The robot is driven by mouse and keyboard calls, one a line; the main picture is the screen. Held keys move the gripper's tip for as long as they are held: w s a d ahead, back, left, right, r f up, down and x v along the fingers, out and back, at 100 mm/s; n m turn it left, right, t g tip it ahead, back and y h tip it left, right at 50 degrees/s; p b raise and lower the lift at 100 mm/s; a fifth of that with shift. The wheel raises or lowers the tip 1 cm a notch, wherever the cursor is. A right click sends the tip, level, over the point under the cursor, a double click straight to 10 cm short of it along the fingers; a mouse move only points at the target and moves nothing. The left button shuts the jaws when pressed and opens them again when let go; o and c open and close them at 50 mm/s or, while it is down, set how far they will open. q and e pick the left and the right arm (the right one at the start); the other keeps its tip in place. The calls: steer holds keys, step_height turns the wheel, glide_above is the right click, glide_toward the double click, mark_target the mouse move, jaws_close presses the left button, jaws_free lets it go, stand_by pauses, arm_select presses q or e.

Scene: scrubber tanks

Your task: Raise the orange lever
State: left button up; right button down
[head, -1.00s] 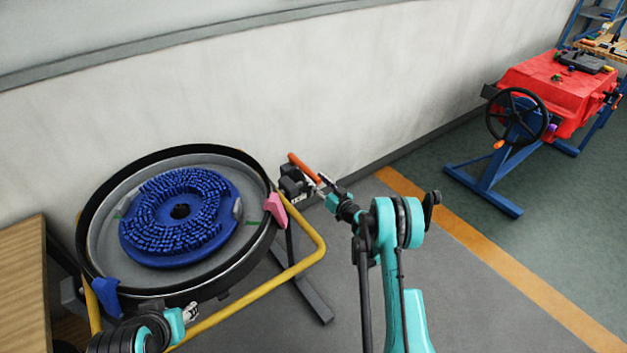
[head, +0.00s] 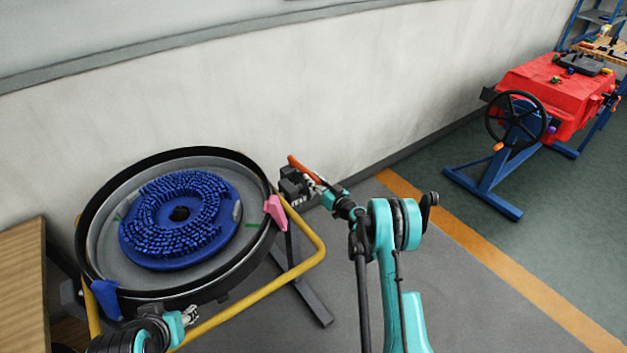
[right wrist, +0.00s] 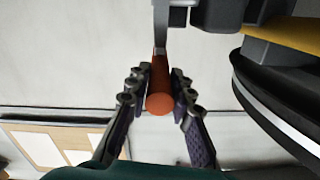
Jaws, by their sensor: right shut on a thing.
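The orange lever (head: 302,167) sticks up and to the left from my right gripper (head: 318,182), beside the black block (head: 294,186) at the tank's right side. In the right wrist view the lever (right wrist: 159,98) lies between the two fingers of my right gripper (right wrist: 158,92), which is shut on it. Its rounded end faces the camera. My left gripper (head: 188,315) is low in the head view, by the yellow frame bar near the tank's front; its fingers are too small to tell their state.
The round scrubber tank (head: 88,235) holds a blue brush disc (head: 135,240). It has a pink clamp (head: 275,211), a blue clamp (head: 106,297) and a yellow frame (head: 290,272). A wooden table (head: 22,285) stands at left. A red tank (head: 545,92) with a black wheel stands far right.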

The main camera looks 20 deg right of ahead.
mark_target(307, 170)
steer(key=shift+r+p, duration=0.3)
steer(key=shift+r, duration=0.2)
steer(key=w+r+g+p, duration=0.1)
steer(key=r+g+p, duration=0.1)
steer(key=w+a+r+g+h+p, duration=0.1)
steer(key=r+p, duration=0.1)
steer(key=w+r+g+h+p, duration=0.1)
steer(key=r+g+p, duration=0.1)
steer(key=p, duration=0.1)
steer(key=shift+w+a+r+g, duration=0.15)
steer(key=shift+w+r+g, duration=0.15)
steer(key=shift+w+a+r+g+h+p, duration=0.15)
steer(key=shift+w+r+g+p, duration=0.15)
steer(key=shift+w+g+p, duration=0.15)
steer(key=shift+w+a+r+g+h+p, duration=0.15)
steer(key=shift+w+r+g+p, duration=0.1)
steer(key=shift+w+g+p, duration=0.15)
steer(key=shift+s, duration=0.1)
steer(key=c, duration=1.3)
jaws_free()
steer(key=shift+v, duration=5.95)
